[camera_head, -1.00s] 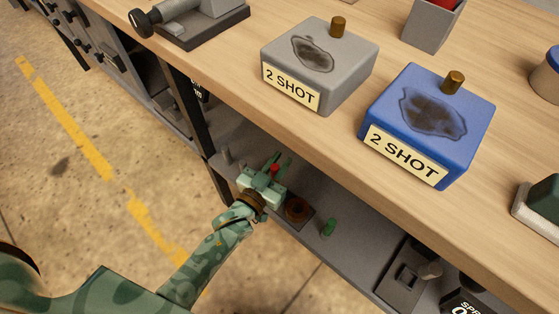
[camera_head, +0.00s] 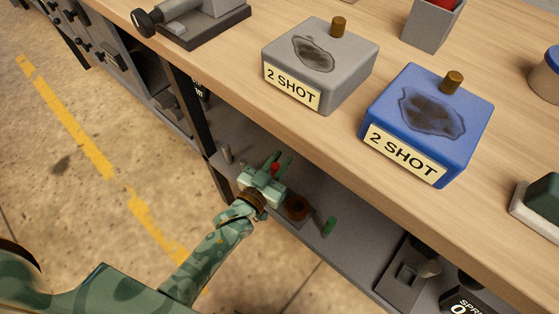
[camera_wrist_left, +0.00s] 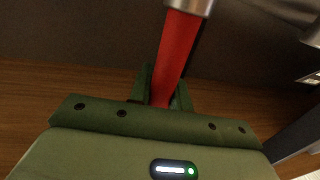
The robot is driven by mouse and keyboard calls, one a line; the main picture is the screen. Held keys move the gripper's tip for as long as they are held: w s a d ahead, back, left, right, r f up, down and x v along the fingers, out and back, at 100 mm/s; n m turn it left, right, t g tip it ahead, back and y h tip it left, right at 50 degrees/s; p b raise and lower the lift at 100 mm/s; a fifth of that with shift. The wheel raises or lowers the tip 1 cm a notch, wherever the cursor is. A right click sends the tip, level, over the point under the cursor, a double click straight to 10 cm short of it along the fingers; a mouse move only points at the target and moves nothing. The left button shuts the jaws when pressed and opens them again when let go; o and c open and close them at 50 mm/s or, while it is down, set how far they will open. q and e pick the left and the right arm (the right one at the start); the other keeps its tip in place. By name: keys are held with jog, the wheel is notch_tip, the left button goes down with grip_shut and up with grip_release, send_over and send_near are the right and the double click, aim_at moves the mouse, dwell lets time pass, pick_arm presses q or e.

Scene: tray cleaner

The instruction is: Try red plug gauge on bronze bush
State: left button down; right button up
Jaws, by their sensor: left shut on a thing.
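My left gripper (camera_head: 274,165) reaches in over the lower shelf, under the bench top. It is shut on the red plug gauge (camera_head: 275,168). In the left wrist view the red gauge (camera_wrist_left: 178,45) stands between the fingers (camera_wrist_left: 163,92), slightly tilted, with a silver metal part at the far end. The bronze bush (camera_head: 297,208) sits on a dark block on the shelf, right of and nearer than the gripper. The gauge is apart from the bush. A green-handled gauge (camera_head: 330,226) stands on the shelf right of the bush. My right gripper is not in view.
The wooden bench top (camera_head: 240,100) overhangs the shelf (camera_head: 365,258). On it stand a grey box (camera_head: 345,75) and a blue box (camera_head: 470,125), each labelled "2 SHOT". A grey peg (camera_head: 226,155) stands at the shelf's left. A dark fixture (camera_head: 400,275) sits farther right.

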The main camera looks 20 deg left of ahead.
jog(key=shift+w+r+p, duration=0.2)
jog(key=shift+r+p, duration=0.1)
jog(key=shift+p, duration=0.05)
dwell(0.5)
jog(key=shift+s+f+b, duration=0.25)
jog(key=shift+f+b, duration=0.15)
jog(key=shift+b, duration=0.1)
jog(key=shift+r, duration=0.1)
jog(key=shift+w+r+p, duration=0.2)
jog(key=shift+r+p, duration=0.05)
jog(key=shift+p, duration=0.2)
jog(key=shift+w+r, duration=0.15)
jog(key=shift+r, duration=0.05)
dwell(2.4)
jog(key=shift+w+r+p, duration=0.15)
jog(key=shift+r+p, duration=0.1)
jog(key=shift+p, duration=0.25)
dwell(1.9)
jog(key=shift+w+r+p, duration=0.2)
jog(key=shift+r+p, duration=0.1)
jog(key=shift+p, duration=0.1)
dwell(0.7)
